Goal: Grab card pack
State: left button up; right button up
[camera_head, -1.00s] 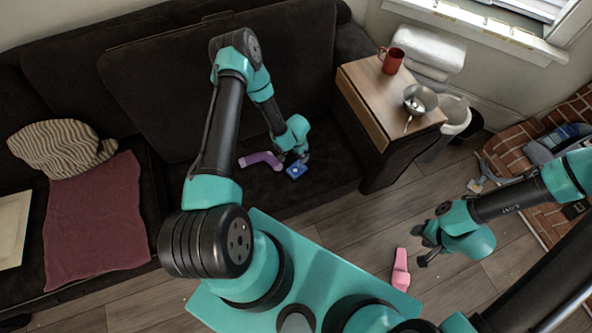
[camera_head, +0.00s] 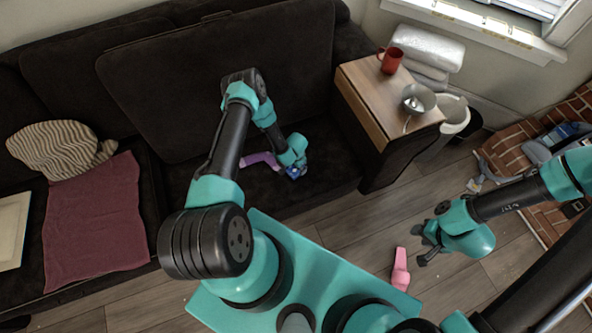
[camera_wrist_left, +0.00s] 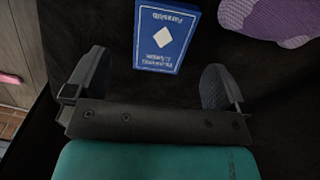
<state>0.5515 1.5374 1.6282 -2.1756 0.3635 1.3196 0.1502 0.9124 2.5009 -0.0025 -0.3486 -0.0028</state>
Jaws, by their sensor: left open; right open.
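The blue card pack (camera_wrist_left: 166,37) lies on the dark sofa seat, with a white diamond and white lettering on its face. In the head view the card pack (camera_head: 294,173) is mostly hidden under my left gripper. My left gripper (camera_wrist_left: 155,85) is open in the left wrist view, its two fingers spread wide. The pack sits ahead of the gap between the fingers, apart from both. My right gripper (camera_head: 428,245) is open and empty above the wooden floor at the right, far from the pack.
A purple sock-like item (camera_head: 259,159) lies on the seat close to the pack. A side table (camera_head: 372,92) with a red mug (camera_head: 390,60) and a metal pan (camera_head: 417,100) stands right of the sofa. A pink object (camera_head: 400,270) lies on the floor.

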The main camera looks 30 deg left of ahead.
pick_arm(q)
jog(key=shift+f, duration=0.1)
jog(key=shift+w+f, duration=0.15)
jog(key=shift+f, duration=1.1)
jog(key=shift+w+f, duration=0.1)
jog(key=shift+f, duration=1.15)
jog(key=shift+c, duration=0.5)
jog(key=c, duration=0.9)
jog(key=shift+r, duration=0.1)
jog(key=shift+c, duration=0.2)
jog(key=shift+r, duration=0.5)
notch_tip(320, 180, up, 2)
jog(key=shift+w+a+r, duration=0.1)
jog(key=shift+r, duration=0.05)
jog(key=s+d, duration=0.2)
jog(key=s, duration=0.2)
jog(key=s+d+r, duration=0.1)
jog(key=s+d, duration=0.2)
jog(key=s, duration=0.2)
jog(key=s+d, duration=0.3)
jog(key=s, duration=0.2)
jog(key=shift+d+r, duration=0.2)
jog(key=shift+r, duration=0.05)
jog(key=shift+w, duration=0.1)
